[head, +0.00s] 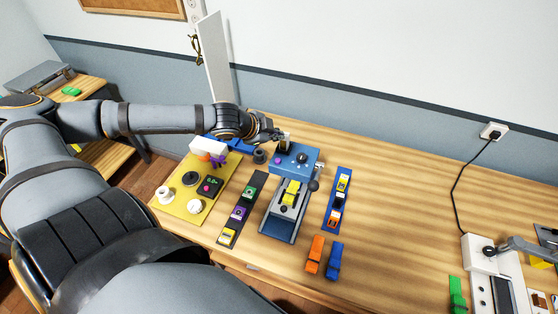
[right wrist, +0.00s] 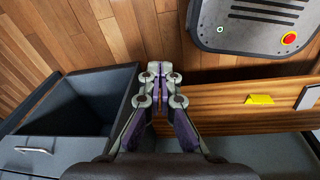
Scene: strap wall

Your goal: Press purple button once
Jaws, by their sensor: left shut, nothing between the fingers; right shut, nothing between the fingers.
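A small purple button (head: 277,160) shows on the top of a blue box (head: 305,155), beside a black knob. My left gripper (head: 282,138) is shut and empty, just behind the box's back left edge; I cannot tell if it touches anything. Other purple parts are a purple piece (head: 239,212) on a dark strip and a purple star-shaped knob (head: 218,162) on a yellow panel (head: 181,213). My right gripper (right wrist: 160,72) is shut and empty, away from these things, above a drawer area in the right wrist view.
A blue strip (head: 335,216) with coloured parts lies right of the box. Orange (head: 315,255) and blue (head: 334,262) blocks lie in front. The table's right middle is clear. The right wrist view shows an open dark drawer (right wrist: 62,112) and a yellow piece (right wrist: 259,99).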

